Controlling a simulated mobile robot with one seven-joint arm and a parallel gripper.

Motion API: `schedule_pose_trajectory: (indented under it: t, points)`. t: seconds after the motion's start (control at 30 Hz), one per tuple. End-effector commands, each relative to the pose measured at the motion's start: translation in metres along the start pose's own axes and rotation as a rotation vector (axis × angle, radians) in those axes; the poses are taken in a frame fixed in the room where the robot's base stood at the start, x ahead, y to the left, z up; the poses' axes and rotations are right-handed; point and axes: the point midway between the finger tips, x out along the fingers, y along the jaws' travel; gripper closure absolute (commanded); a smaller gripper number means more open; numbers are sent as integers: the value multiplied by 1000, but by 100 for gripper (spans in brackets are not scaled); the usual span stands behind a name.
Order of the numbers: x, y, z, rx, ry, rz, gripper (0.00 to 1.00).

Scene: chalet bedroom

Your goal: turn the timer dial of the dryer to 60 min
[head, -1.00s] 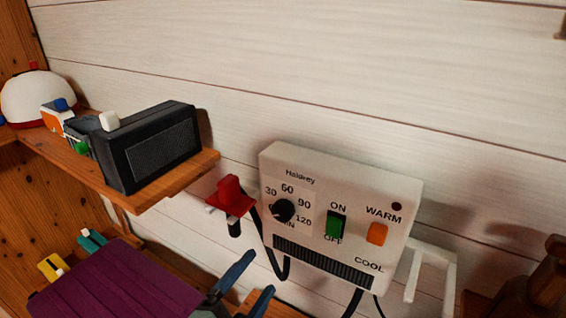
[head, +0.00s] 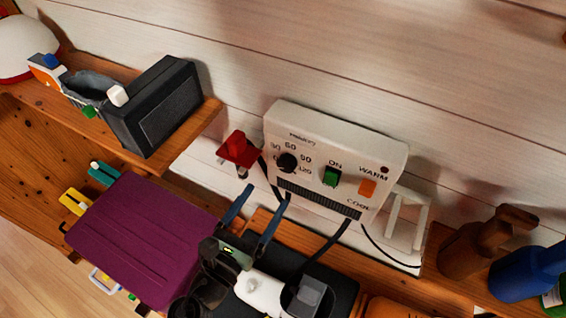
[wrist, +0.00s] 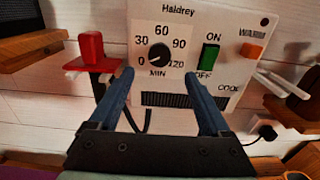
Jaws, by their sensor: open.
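The dryer (head: 335,155) is a white wall box marked Haidrey, with its timer dial (head: 287,162) at the left of its face. The dial is a round black knob; in the wrist view the dial (wrist: 159,54) sits among the marks 0, 30, 60, 90 and 120. Its pointer is too small to read surely. My gripper (head: 266,196) is open, below and in front of the dryer. In the wrist view its blue fingers (wrist: 158,74) are spread just below the dial, with nothing between them and apart from it.
The dryer has a green ON/OFF switch (head: 331,177) and an orange WARM/COOL switch (head: 367,188). A red object (head: 238,148) is on a holder just left. A shelf with a black box (head: 155,105) juts out farther left. Brown and blue bottles (head: 530,272) stand right.

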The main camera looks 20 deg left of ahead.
Motion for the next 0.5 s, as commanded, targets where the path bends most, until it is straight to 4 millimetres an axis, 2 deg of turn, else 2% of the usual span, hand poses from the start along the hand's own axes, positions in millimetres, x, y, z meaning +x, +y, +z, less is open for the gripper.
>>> schedule_pose_trajectory:
  t: [0.1, 0.3, 0.5]
  points:
    - [27, 0, 4, 2, -1, -3, 18]
    - [65, 0, 2, 4, 2, -2, 18]
    - [86, 0, 1, 3, 1, -1, 18]
